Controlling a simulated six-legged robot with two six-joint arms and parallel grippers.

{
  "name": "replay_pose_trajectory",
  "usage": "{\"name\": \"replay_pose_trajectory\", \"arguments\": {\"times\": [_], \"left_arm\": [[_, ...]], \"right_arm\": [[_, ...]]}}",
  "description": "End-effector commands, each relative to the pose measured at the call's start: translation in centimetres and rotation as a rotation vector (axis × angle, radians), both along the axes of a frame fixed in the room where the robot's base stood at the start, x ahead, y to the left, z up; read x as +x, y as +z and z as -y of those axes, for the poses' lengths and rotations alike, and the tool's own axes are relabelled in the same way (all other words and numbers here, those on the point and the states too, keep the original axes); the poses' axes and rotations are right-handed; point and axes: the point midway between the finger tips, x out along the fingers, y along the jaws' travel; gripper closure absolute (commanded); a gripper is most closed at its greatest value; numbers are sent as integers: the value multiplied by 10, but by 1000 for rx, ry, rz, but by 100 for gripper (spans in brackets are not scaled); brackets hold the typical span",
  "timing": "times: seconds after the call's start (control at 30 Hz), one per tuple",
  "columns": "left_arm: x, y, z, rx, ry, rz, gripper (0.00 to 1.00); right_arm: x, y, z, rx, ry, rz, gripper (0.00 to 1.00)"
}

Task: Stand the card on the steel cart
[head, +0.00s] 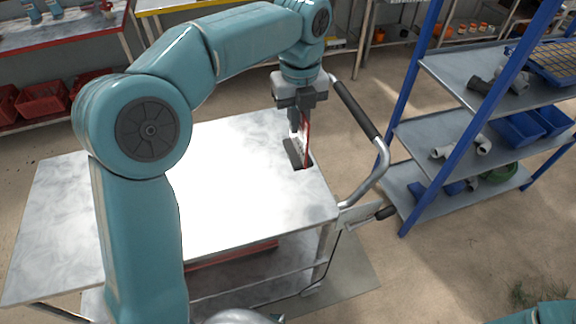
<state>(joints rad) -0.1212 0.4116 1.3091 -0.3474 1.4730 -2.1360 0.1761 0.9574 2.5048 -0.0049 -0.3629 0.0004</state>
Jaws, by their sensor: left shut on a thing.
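The card (307,146) is a thin upright piece with a red edge, seen nearly edge-on near the right end of the steel cart (235,205). My left gripper (298,128) points down over the cart top and is shut on the card. A small dark grey piece (291,153) is at the card's foot, partly behind the fingers; I cannot tell whether it is a holder or a shadow. The card's lower edge is at or just above the cart top; contact is unclear. My right gripper is out of view.
The cart's bent handle (376,170) rises right of the card. A blue-framed shelf rack (436,72) with pipe fittings and blue bins stands at the right. Red crates (40,101) are at the left. Most of the cart top is bare.

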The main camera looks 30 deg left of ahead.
Motion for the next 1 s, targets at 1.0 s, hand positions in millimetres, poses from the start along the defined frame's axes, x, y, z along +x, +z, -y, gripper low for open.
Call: {"name": "replay_pose_trajectory", "arguments": {"times": [1.0], "left_arm": [[0, -144, 0, 0, 2, 1, 100]], "right_arm": [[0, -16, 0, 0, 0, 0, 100]]}}
